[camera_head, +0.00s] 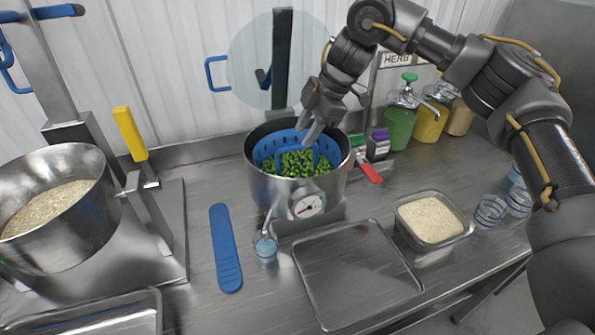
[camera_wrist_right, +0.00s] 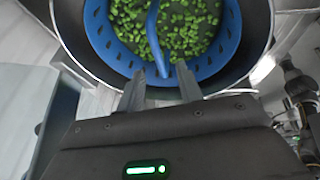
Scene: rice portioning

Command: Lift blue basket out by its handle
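The blue basket (camera_head: 325,150) sits inside a steel pot (camera_head: 262,190) with a round gauge and holds green pieces (camera_head: 292,165). Its blue handle (camera_head: 284,160) rises over the green pieces. My right gripper (camera_head: 307,133) is over the basket, pointing down at the handle. In the right wrist view the gripper (camera_wrist_right: 160,73) has its two fingers apart. The near part of the handle (camera_wrist_right: 153,40) shows between the fingertips there; I cannot tell whether they touch it. The basket rim (camera_wrist_right: 103,42) lies around the green pieces. My left gripper is out of view.
A steel tray (camera_head: 355,275), a square pan of grains (camera_head: 402,228) and clear cups (camera_head: 490,210) stand to the front and right. A blue paddle (camera_head: 225,250) lies left of the pot. Bottles (camera_head: 398,125) stand behind right; a grain bowl (camera_head: 60,235) is at left.

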